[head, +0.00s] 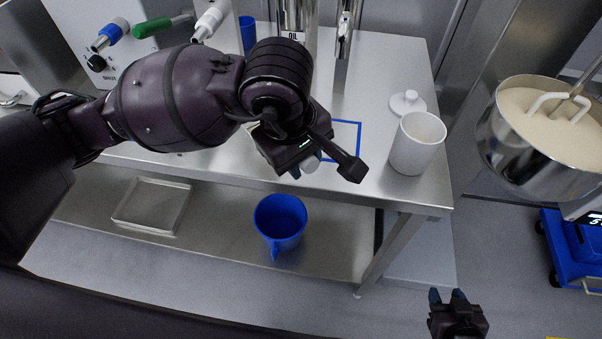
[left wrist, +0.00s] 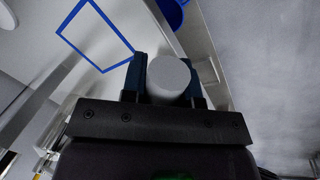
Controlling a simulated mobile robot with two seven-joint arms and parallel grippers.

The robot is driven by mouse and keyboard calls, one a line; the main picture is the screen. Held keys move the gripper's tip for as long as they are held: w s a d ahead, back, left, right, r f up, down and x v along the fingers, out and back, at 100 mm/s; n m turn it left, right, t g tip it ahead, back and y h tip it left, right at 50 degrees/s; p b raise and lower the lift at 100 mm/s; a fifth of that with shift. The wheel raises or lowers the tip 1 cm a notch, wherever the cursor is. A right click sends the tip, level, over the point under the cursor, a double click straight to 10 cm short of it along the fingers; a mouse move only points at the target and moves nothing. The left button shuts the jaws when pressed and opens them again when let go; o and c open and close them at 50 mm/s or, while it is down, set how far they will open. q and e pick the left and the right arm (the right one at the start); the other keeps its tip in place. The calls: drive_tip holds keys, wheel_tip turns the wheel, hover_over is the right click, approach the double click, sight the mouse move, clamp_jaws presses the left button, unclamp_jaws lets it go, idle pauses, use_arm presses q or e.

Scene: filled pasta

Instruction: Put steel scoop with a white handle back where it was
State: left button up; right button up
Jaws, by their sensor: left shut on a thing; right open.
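My left gripper (head: 302,166) is over the front edge of the steel table. It is shut on the steel scoop by its white handle (head: 311,163). In the left wrist view the round white handle end (left wrist: 168,80) sits between the blue fingers of the left gripper (left wrist: 168,88). The scoop's steel part cannot be made out in either view. A blue square outline (head: 358,140) is marked on the table, just right of and partly behind the left gripper; it also shows in the left wrist view (left wrist: 72,17). My right gripper (head: 447,297) is open and empty, low over the floor.
A white canister (head: 417,145) stands right of the square, its lid (head: 407,103) behind it. The steel table (head: 385,75) holds machines at the back. A blue jug (head: 281,220) and a tray (head: 152,228) are on the lower shelf. A mixer bowl (head: 510,165) stands right.

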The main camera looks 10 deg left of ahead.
use_arm(q)
drive_tip(key=shift+s+a+x, duration=0.1)
drive_tip(key=shift+x, duration=0.7)
drive_tip(key=shift+s+a+x, duration=0.1)
drive_tip(key=shift+s+x, duration=0.05)
drive_tip(key=shift+x, duration=0.65)
drive_tip(key=shift+s+a+x, duration=0.1)
drive_tip(key=shift+a+x, duration=0.05)
drive_tip(key=shift+x, duration=0.65)
drive_tip(key=shift+f+b, duration=0.15)
drive_tip(key=shift+b, duration=0.15)
drive_tip(key=o, duration=0.9)
drive_tip(key=p+v, duration=0.1)
drive_tip(key=v, duration=1.1)
drive_tip(key=shift+d, duration=0.1)
drive_tip(key=shift+s, duration=0.1)
